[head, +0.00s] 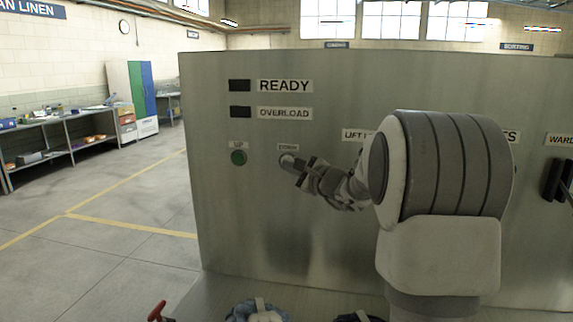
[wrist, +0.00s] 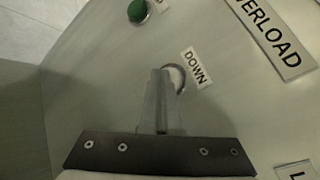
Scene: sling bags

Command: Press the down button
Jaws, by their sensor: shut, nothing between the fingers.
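The down button (wrist: 177,72) is a pale round button in a metal ring, beside a "DOWN" label (wrist: 195,67) in the wrist view. My gripper (wrist: 164,75) is shut and empty, with its fingertips in front of the button and covering much of it. Whether the tips touch it or how far it is pressed I cannot tell. In the head view my gripper (head: 290,162) reaches the panel (head: 270,220) just below the small label, and mostly hides the button. The green up button (head: 238,158) sits to the left; it also shows in the wrist view (wrist: 137,11).
Dark indicator windows stand beside the READY (head: 285,86) and OVERLOAD (head: 284,113) labels above. A black handle (head: 553,179) sticks out at the right. Bags (head: 257,311) and a red handle (head: 157,311) are at the bottom. The floor at left is open.

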